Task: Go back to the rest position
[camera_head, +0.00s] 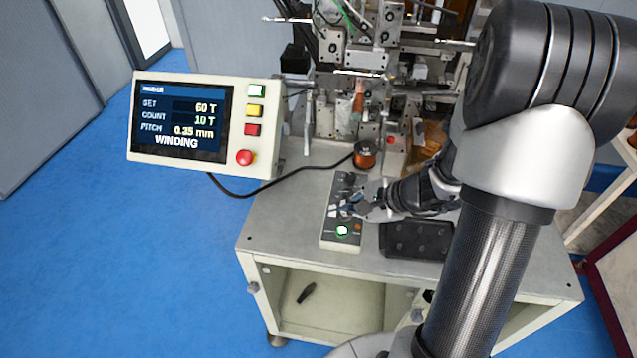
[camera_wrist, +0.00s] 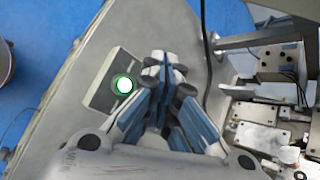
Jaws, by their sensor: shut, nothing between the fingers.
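My gripper (camera_head: 342,209) is shut and empty. It is over the pale control box (camera_head: 328,238) on the machine's table, reaching in from the right. In the wrist view my fingertips (camera_wrist: 164,66) are together, beside and to the right of the box's lit green button (camera_wrist: 124,85). The green button also glows at the near end of the box in the head view (camera_head: 342,230). I cannot tell whether the fingertips touch the box. The gripper hides part of its top.
The coil winder (camera_head: 345,120) stands behind, with a copper spool (camera_head: 365,154) near it. The display panel (camera_head: 180,118) at left reads WINDING, count 10 T of 60 T. A black tray (camera_head: 415,240) lies right of the box. A cable (camera_head: 265,190) crosses the table (camera_head: 285,225).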

